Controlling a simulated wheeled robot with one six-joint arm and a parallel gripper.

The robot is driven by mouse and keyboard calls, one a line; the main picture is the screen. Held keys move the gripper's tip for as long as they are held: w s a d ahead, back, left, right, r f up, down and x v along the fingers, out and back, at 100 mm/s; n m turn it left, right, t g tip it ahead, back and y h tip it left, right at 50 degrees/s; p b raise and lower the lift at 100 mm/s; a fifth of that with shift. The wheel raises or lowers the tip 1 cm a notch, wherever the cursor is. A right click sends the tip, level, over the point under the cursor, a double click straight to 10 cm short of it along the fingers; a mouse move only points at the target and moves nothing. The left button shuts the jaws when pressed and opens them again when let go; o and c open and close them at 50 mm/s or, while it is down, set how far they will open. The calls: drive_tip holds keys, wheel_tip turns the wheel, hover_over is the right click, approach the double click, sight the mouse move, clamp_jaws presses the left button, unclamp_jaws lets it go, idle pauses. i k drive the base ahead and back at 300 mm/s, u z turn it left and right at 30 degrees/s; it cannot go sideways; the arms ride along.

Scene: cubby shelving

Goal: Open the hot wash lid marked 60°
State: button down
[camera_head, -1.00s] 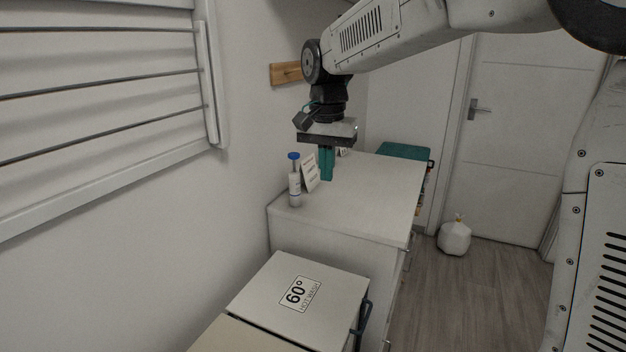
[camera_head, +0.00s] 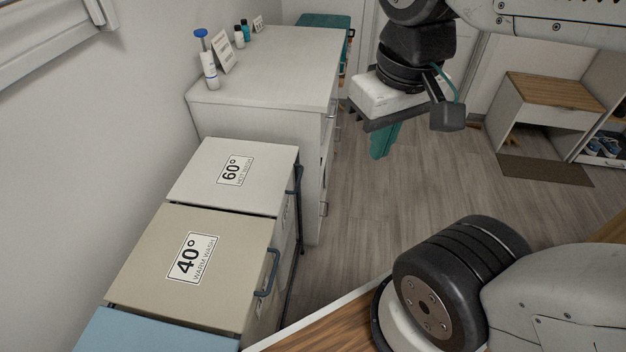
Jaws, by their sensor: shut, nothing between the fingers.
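The hot wash lid (camera_head: 212,176) is a pale, flat, closed lid with a black and white label (camera_head: 235,171) reading 60° HOT WASH. It tops a bin between the white cabinet and the beige lid. A dark handle (camera_head: 298,178) sits at its right front edge. My gripper (camera_head: 385,141) points down with teal fingers together, empty, over the floor to the right of the lid and apart from it.
A beige lid marked 40° WARM WASH (camera_head: 150,257) and a blue lid (camera_head: 150,333) adjoin it in front. A white cabinet (camera_head: 270,65) with bottles and cards stands behind. Floor (camera_head: 400,190) is open to the right. A wooden-topped bench (camera_head: 555,92) stands at the far right.

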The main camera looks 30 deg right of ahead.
sight(248, 177)
drive_tip(key=k, duration=0.9)
drive_tip(key=z, duration=0.45)
drive_tip(key=i, duration=0.25)
drive_tip(key=z, duration=0.15)
